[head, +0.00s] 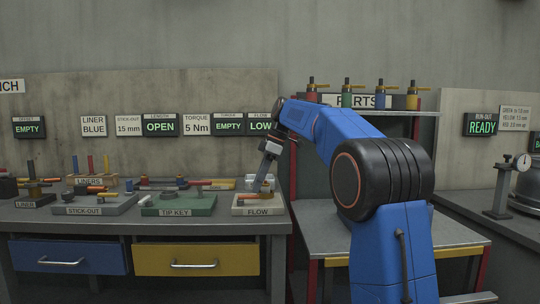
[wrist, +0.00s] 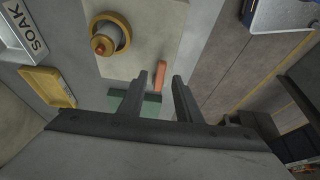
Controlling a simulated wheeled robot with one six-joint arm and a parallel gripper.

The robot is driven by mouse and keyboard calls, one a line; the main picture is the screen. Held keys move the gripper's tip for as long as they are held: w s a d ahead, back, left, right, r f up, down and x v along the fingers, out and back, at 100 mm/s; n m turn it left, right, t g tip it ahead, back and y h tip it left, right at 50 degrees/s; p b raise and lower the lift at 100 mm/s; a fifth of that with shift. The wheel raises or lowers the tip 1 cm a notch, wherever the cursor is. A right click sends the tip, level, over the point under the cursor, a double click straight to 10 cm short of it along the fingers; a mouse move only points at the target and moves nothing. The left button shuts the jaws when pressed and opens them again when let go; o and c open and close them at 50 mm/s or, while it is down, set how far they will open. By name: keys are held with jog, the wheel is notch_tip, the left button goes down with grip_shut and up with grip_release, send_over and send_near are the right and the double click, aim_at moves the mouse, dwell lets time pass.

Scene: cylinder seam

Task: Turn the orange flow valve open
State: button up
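A yellow ring-shaped fitting with an orange tip (wrist: 107,36) stands on the pale plate (wrist: 145,20). In the head view my gripper (head: 264,188) points down over the pale block labelled FLOW (head: 258,211).
The green TIP KEY block (head: 178,206) and the grey STICK-OUT block (head: 90,208) are left of the FLOW block. The sign above reads LOW (head: 260,127). A parts rack (head: 360,112) stands behind my arm. A yellow tray (wrist: 47,86) shows at the wrist view's left.

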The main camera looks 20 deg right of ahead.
jog(key=v, duration=1.4)
jog(key=shift+r, duration=0.35)
jog(key=shift+d, duration=0.1)
jog(key=s+a+f+m+t+h, duration=0.1)
jog(key=s+a+f+m, duration=0.2)
jog(key=s, duration=0.4)
jog(key=s+a+f+m+h, duration=0.1)
jog(key=s+f+m, duration=0.2)
jog(key=s+f, duration=0.3)
jog(key=s+a+f+m+t, duration=0.1)
jog(key=s+a+f+m, duration=0.1)
jog(key=s, duration=0.6)
jog(key=s+f+m+h, duration=0.1)
jog(key=s+f+m, duration=0.2)
jog(key=s+f, duration=0.8)
jog(key=s+f+m+t+h, duration=0.1)
jog(key=s+f+m, duration=0.2)
jog(key=s+f, duration=0.9)
notch_tip(320, 180, down, 5)
jog(key=shift+d+m, duration=0.3)
